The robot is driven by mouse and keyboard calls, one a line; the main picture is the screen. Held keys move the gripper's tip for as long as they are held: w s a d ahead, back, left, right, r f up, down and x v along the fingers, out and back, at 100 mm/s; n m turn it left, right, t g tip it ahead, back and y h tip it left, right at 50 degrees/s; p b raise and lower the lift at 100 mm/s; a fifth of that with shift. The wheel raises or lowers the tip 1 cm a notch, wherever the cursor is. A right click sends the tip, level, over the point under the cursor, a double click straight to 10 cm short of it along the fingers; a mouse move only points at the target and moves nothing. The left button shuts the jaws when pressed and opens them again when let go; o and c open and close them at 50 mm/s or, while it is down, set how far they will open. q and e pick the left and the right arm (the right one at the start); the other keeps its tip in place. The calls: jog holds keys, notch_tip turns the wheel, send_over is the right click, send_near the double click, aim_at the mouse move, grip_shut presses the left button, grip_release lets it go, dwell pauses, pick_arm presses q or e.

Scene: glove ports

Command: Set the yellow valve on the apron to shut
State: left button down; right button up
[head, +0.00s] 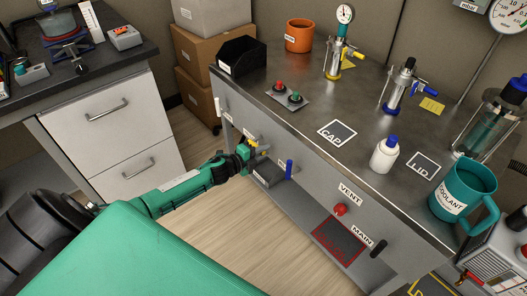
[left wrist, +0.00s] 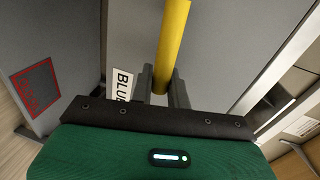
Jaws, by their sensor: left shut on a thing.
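The yellow valve (head: 261,147) is on the grey front apron of the workbench, toward its left part in the head view. My left gripper (head: 247,153) is at this valve. In the left wrist view, the yellow handle (left wrist: 172,45) is a long round bar running up from between the two dark fingers. My left gripper (left wrist: 161,88) is shut on it. The valve's body and its shut mark cannot be made out. My right gripper is in neither view.
A blue lever (head: 289,169) is on the apron just right of my left gripper. Further right are a red VENT knob (head: 340,209), a red-outlined square (head: 338,241) and a black MAIN handle (head: 378,249). A drawer cabinet (head: 115,135) stands left, with open floor between.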

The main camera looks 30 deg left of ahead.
pick_arm(q)
jog(key=shift+f+m, duration=0.4)
jog(key=shift+m, duration=0.1)
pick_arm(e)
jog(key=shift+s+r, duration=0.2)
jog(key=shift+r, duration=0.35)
pick_arm(q)
jog(key=c, duration=1.4)
grip_release()
